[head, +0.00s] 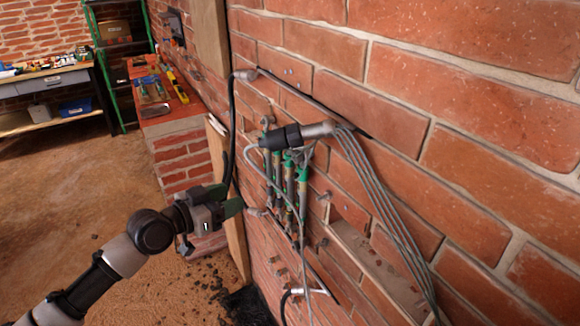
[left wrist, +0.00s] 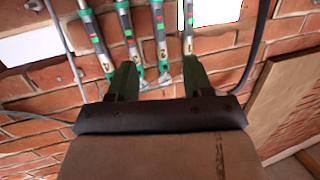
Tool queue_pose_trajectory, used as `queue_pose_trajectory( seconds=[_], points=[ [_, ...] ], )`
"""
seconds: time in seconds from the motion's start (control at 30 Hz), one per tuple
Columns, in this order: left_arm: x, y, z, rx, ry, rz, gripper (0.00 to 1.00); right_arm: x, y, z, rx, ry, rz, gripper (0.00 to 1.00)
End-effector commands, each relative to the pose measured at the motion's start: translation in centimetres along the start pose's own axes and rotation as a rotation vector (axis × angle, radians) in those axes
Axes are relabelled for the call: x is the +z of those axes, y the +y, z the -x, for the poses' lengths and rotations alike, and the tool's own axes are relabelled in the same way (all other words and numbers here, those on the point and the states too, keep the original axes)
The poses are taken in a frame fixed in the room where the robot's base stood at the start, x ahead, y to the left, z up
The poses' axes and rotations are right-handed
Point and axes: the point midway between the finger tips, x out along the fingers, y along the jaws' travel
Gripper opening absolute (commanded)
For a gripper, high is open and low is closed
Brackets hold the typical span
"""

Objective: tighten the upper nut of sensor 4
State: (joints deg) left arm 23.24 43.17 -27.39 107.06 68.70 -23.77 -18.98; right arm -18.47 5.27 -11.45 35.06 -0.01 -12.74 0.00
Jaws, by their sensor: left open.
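Several slim rod-like sensors (head: 289,182) with green and grey parts stand side by side on the brick wall in the head view. My left gripper (head: 230,200) is open and empty, left of the sensors in the head view. In the left wrist view its green fingers (left wrist: 160,68) point toward the sensors, apart from them as far as I can tell.
A black cylinder (head: 285,137) with a bundle of grey cables (head: 385,210) juts across the sensors' upper part. A black hose (head: 232,125) hangs left of them. A brick ledge (head: 180,125) with tools, a green shelf and a workbench (head: 50,82) stand behind. Floor at left is open.

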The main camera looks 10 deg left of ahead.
Motion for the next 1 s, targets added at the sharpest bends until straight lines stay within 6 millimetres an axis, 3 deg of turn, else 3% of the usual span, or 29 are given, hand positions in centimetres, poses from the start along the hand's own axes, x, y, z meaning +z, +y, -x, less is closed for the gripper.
queue_pose_trajectory(
  seconds=[0.03, 0.1, 0.23, 0.37, 0.47, 0.8, 1.0],
  points=[
    [-3.4, 1.5, 0.8, 0.062, 0.05, -0.044, 0.51, -0.4, 0.1, -0.7, 0.002, 0.006, 0.0, 0.43],
    [-6.7, 3.5, 1.8, 0.132, 0.095, -0.074, 0.51, -0.9, 0.2, -0.9, 0.002, 0.014, -0.001, 0.43],
    [-9.8, 6.0, 3.2, 0.211, 0.138, -0.101, 0.51, -2.4, -0.1, -1.1, -0.001, 0.038, -0.004, 0.43],
    [-11.0, 6.8, 3.1, 0.236, 0.15, -0.105, 0.51, -3.4, -0.8, -0.7, -0.01, 0.054, -0.008, 0.43],
    [-11.3, 7.2, 1.9, 0.238, 0.151, -0.101, 0.51, -3.6, -1.2, 0.2, -0.015, 0.055, -0.01, 0.43],
    [-12.1, 8.6, -4.0, 0.236, 0.15, -0.1, 0.51, -2.2, -0.6, 2.8, -0.008, 0.03, -0.005, 0.43],
    [-12.2, 9.1, -6.3, 0.234, 0.15, -0.102, 0.51, -2.1, -0.3, 3.4, -0.005, 0.028, -0.003, 0.43]
  ],
)
